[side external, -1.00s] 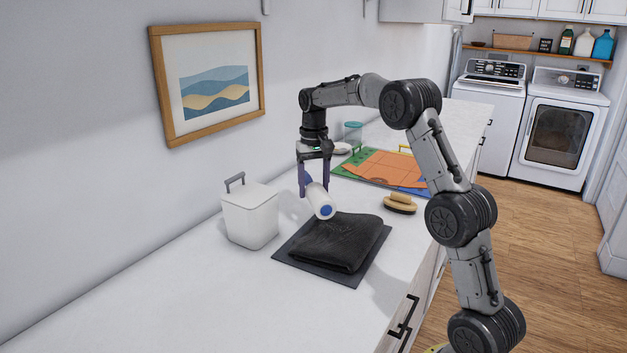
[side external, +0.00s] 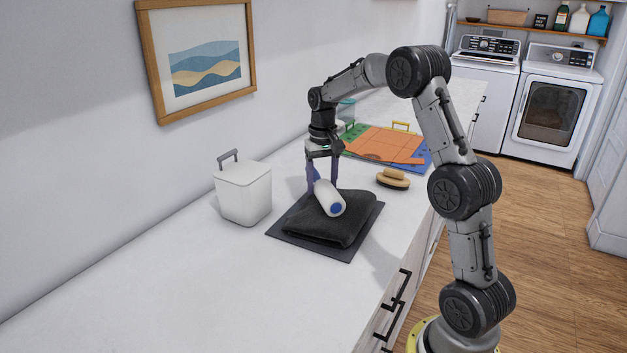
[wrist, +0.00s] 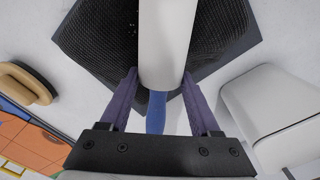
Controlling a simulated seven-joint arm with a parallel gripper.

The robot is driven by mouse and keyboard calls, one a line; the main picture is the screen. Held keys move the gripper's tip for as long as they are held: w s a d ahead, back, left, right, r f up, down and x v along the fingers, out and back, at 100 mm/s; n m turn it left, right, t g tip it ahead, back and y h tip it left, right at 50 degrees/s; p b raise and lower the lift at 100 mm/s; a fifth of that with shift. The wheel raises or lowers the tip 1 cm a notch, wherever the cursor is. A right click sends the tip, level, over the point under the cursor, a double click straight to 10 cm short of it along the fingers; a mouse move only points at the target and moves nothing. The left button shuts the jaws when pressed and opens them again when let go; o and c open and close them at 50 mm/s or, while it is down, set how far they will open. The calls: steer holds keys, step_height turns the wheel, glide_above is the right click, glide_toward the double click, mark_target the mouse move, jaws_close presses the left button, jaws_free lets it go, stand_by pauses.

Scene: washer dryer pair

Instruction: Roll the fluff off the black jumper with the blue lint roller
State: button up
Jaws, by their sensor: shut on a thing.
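The lint roller (side external: 329,198) has a white cylinder with a blue end, and its blue handle (wrist: 156,112) shows in the wrist view. The jumper lies on a dark grey mat (side external: 281,243). A few pale specks (wrist: 130,7) show on the jumper in the wrist view.
A white lidded bin (side external: 243,195) stands left of the mat. A wooden brush (side external: 393,179) lies to the right. Coloured boards (side external: 385,145) lie behind on the counter. The near counter (side external: 150,300) is clear.

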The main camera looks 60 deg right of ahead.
mark_target(347, 202)
steer(key=shift+s+d, duration=0.15)
steer(key=shift+s, duration=3.4)
steer(key=shift+w+a+f, duration=0.1)
steer(key=shift+w+a, duration=0.1)
steer(key=shift+w, duration=2.7)
steer(key=shift+w+a, duration=0.15)
steer(key=shift+w, duration=2.7)
steer(key=shift+w+r, duration=0.1)
steer(key=shift+r, duration=0.15)
step_height(347, 202, up, 8)
steer(key=shift+f, duration=0.25)
